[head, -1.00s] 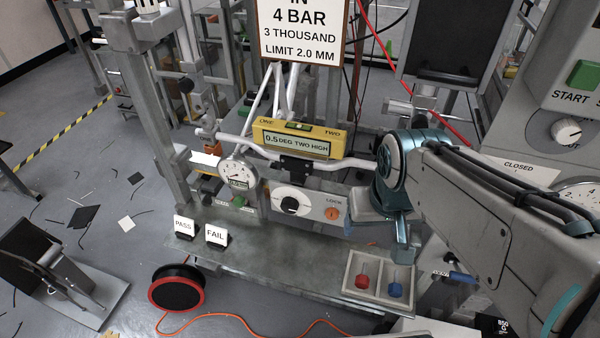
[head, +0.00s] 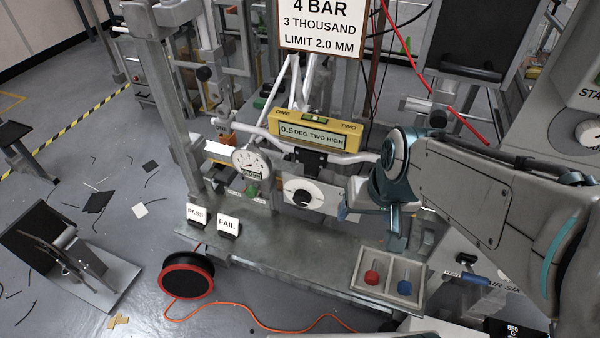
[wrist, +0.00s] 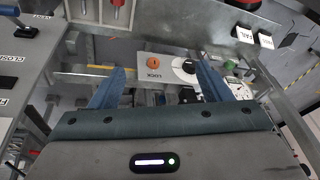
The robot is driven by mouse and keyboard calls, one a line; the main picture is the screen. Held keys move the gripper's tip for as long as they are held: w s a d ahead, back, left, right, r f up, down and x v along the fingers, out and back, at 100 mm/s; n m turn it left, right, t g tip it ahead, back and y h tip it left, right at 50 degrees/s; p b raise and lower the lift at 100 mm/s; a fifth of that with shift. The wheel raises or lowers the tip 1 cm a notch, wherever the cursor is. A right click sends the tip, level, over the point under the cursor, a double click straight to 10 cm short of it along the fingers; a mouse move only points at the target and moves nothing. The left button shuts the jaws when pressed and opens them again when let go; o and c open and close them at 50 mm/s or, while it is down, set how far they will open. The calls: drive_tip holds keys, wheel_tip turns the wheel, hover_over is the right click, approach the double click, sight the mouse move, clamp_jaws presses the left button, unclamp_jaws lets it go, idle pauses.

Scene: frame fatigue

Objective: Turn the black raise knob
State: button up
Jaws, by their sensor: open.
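The black raise knob (head: 301,197) sits on a pale panel (head: 322,190) below the yellow level display. In the wrist view the knob (wrist: 189,66) is near the inner side of the right finger, apart from it as far as I can tell. My gripper (head: 368,212) is to the right of the knob in the head view, its jaws spread and empty. In the wrist view both blue fingers of my gripper (wrist: 161,76) show, with the orange LOCK knob (wrist: 153,62) between their tips. The LOCK knob is hidden in the head view.
The yellow display (head: 311,132) reads 0.5 DEG TWO HIGH. A dial gauge (head: 250,163) stands left of the panel. PASS (head: 196,214) and FAIL (head: 228,226) cards stand on the bench. A tray (head: 359,292) with red and blue pins is at the front right.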

drive_tip(key=w+a+f+y+b, duration=0.2)
drive_tip(key=w+a+f, duration=0.5)
drive_tip(key=a+f, duration=0.15)
drive_tip(key=t+h+b, duration=0.8)
drive_tip(key=t, duration=0.6)
approach(301, 202)
drive_tip(key=shift+m, duration=0.4)
drive_tip(key=x, duration=0.9)
drive_tip(key=shift+w+f, duration=0.1)
drive_tip(key=shift+w, duration=0.05)
drive_tip(key=shift+c, duration=0.3)
